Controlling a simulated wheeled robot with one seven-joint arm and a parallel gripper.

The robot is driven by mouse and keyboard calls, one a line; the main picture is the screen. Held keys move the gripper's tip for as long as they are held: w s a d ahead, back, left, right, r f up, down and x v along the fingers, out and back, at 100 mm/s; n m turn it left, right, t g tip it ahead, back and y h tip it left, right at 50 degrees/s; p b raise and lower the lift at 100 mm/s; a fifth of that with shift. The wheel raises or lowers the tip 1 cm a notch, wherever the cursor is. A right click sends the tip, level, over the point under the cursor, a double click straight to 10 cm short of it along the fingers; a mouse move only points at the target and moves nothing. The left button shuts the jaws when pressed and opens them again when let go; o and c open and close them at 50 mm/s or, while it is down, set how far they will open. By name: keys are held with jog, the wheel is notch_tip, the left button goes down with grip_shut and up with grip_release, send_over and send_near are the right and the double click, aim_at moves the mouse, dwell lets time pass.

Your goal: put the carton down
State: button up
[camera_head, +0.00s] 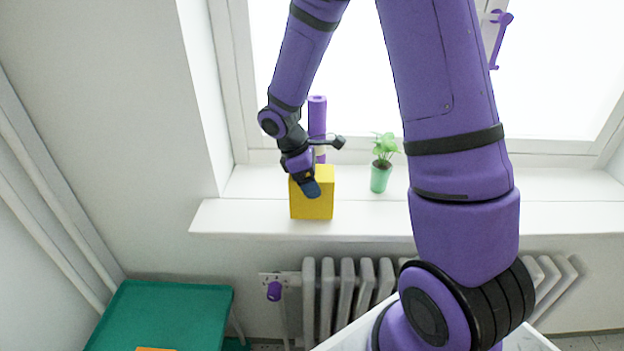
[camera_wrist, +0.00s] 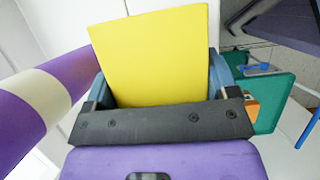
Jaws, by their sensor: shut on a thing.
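The yellow carton (camera_head: 313,203) is upright at the left part of the white windowsill (camera_head: 380,219), near its front edge. In the head view its base looks level with the sill, but I cannot tell whether it rests on it. My gripper (camera_head: 311,186) is shut on the carton from above and in front. In the wrist view the carton (camera_wrist: 152,55) fills the space between the two blue fingers of my gripper (camera_wrist: 160,82).
A purple cylinder with a pale band (camera_head: 317,118) stands close behind the carton. A plant in a green pot (camera_head: 380,178) stands to the right. Bare sill lies between carton and pot. A radiator (camera_head: 345,285) is below. A green table (camera_head: 170,305) is lower left.

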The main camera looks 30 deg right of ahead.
jog(key=shift+f, duration=0.1)
jog(key=o, duration=0.9)
jog(key=shift+o, duration=1.2)
